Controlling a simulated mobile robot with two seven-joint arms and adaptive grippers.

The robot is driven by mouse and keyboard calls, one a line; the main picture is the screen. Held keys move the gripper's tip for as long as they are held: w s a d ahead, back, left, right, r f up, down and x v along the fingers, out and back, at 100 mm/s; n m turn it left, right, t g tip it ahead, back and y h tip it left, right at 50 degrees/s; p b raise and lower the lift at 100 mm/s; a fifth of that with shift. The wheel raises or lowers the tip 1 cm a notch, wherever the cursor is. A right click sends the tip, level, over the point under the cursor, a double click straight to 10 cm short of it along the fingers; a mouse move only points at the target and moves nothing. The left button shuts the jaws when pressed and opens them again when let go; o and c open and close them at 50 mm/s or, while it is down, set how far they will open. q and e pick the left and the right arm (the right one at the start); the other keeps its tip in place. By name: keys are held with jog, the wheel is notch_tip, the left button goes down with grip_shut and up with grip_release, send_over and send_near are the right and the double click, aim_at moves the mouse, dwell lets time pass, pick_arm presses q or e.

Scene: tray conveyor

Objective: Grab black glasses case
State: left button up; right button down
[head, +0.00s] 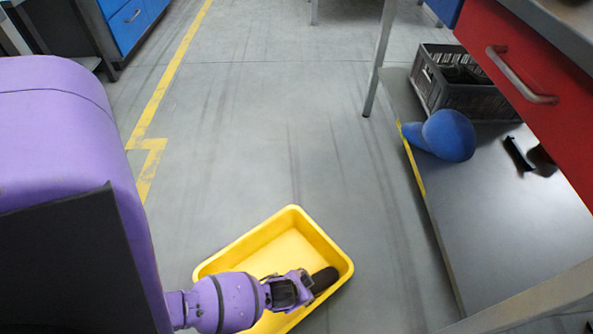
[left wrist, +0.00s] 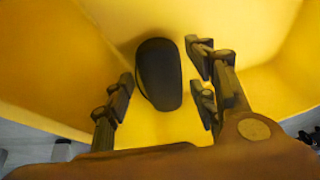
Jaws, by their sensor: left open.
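The black glasses case (head: 325,279) lies in the yellow tray (head: 240,250), near the tray's right end in the head view. In the left wrist view the case (left wrist: 159,78) is a dark rounded oblong on the yellow tray floor. My left gripper (head: 306,283) reaches into the tray from the left and partly covers the case in the head view. In the left wrist view its fingers (left wrist: 160,85) are open, one on each side of the case, with a visible gap to it on both sides. My right gripper is not in view.
The yellow tray's walls (left wrist: 55,50) rise around the gripper. A low grey shelf (head: 500,225) on the right holds a dark crate (head: 470,90) and a blue rounded object (head: 445,136). A red drawer (head: 530,70) hangs above it. The grey floor (head: 290,130) beyond the tray is clear.

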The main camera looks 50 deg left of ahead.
aim_at(318, 282)
pick_arm(q)
jog(key=b+x, duration=0.1)
jog(key=x, duration=0.2)
jog(key=shift+w+d+b, duration=0.15)
jog(key=shift+b, duration=0.25)
jog(key=shift+w+f, duration=0.2)
jog(key=shift+f, duration=0.2)
jog(key=shift+r, duration=0.1)
jog(key=shift+c, duration=0.5)
jog(key=shift+d, duration=0.1)
jog(key=c, duration=0.8)
jog(key=shift+o, duration=0.2)
